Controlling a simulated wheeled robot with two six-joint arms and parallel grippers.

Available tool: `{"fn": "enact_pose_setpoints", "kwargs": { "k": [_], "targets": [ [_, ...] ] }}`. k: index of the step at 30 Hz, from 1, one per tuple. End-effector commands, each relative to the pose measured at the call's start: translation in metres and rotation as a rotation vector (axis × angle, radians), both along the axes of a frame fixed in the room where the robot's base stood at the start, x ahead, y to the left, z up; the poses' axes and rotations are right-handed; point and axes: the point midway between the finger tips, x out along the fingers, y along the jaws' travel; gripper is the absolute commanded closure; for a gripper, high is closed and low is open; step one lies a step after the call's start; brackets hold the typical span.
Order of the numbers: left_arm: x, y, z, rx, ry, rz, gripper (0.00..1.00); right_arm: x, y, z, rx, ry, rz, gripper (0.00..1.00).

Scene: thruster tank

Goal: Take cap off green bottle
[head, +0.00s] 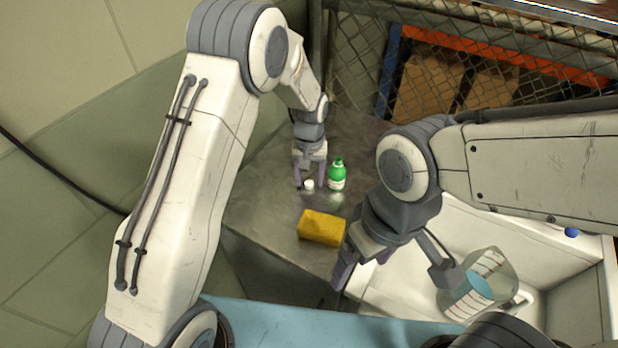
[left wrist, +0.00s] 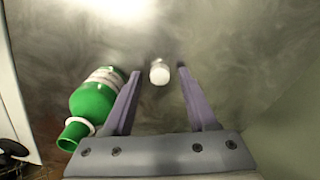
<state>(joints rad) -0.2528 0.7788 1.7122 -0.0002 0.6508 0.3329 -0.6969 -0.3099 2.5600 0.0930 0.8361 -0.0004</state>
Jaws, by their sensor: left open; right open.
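The green bottle (head: 337,176) stands upright on the grey metal worktop. Its green neck is bare at the top, and it also shows at the left in the left wrist view (left wrist: 92,104), outside the fingers. A small white cap (head: 308,184) sits on the worktop beside the bottle, apart from it. My left gripper (head: 310,177) points down over the cap and is open. In the left wrist view the cap (left wrist: 159,72) shows between the two fingertips, with gaps on both sides. My right gripper (head: 362,269) is open and empty, nearer the front, away from the bottle.
A yellow sponge (head: 321,228) lies on the worktop in front of the bottle. To the right is a white sink (head: 562,250) with a beaker (head: 492,276) of blue liquid. A mesh fence (head: 357,62) stands behind. The worktop left of the cap is clear.

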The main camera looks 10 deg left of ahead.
Motion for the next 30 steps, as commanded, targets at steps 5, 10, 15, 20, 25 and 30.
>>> {"fn": "enact_pose_setpoints", "kwargs": {
  "k": [5,10,15,20,25,30],
  "targets": [
    [0.002,0.0,0.028,-0.002,-0.006,0.0,0.42,0.0,0.0,-0.004,0.0,0.0,0.0,0.07],
    [0.001,0.0,0.066,-0.001,-0.007,0.0,0.42,0.0,0.0,-0.007,0.0,0.0,0.0,0.07],
    [0.001,0.0,0.098,-0.002,-0.005,0.0,0.42,0.0,0.0,-0.009,0.0,0.0,0.0,0.07],
    [0.001,0.0,0.115,-0.001,-0.002,0.0,0.42,0.0,0.0,-0.01,0.0,0.0,0.0,0.07],
    [-0.021,-0.012,0.133,-0.008,-0.006,-0.056,0.42,0.0,0.0,-0.01,0.0,0.0,0.0,0.07],
    [-0.101,-0.04,0.162,-0.031,-0.016,-0.244,0.42,0.0,0.0,-0.01,0.0,0.0,0.0,0.07]
  ]
}}
